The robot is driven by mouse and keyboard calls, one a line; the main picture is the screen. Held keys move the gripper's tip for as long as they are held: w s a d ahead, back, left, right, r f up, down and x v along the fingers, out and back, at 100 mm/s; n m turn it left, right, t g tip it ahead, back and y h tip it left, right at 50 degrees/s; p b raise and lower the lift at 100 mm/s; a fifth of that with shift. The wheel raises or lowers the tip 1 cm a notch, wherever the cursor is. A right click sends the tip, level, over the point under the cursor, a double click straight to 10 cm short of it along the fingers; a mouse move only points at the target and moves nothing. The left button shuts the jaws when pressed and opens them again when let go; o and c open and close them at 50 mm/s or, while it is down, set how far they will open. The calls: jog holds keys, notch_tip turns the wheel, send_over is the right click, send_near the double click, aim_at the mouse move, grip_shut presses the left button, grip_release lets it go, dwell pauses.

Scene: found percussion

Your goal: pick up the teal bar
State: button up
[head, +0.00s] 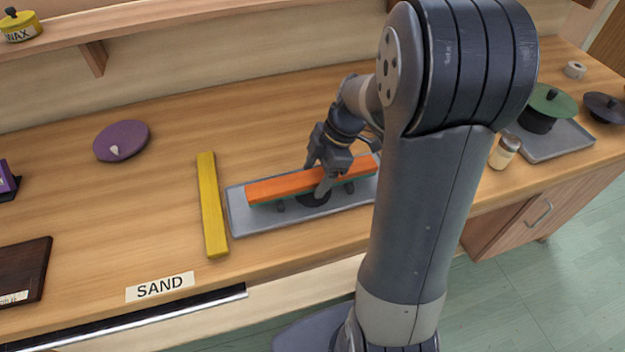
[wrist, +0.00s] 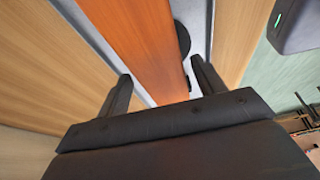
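An orange bar (head: 285,184) lies on the grey tray (head: 243,218), slightly raised on small dark supports. A thin strip of the teal bar (head: 264,204) shows directly beneath it; the rest is hidden by the orange bar. My gripper (head: 322,180) is over the middle of the orange bar, pointing down. In the wrist view, my gripper's fingers (wrist: 161,78) are apart, one on each side of the orange bar (wrist: 148,35), with gaps visible. I cannot tell how far down the fingers reach beside the teal bar.
A yellow bar (head: 211,205) lies just left of the tray. A purple disc (head: 121,140) is farther left, and a SAND label (head: 160,286) is at the front edge. A jar (head: 504,152) and a second tray (head: 565,142) with a green-topped item (head: 547,104) stand right.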

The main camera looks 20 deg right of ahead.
jog(key=c, duration=1.1)
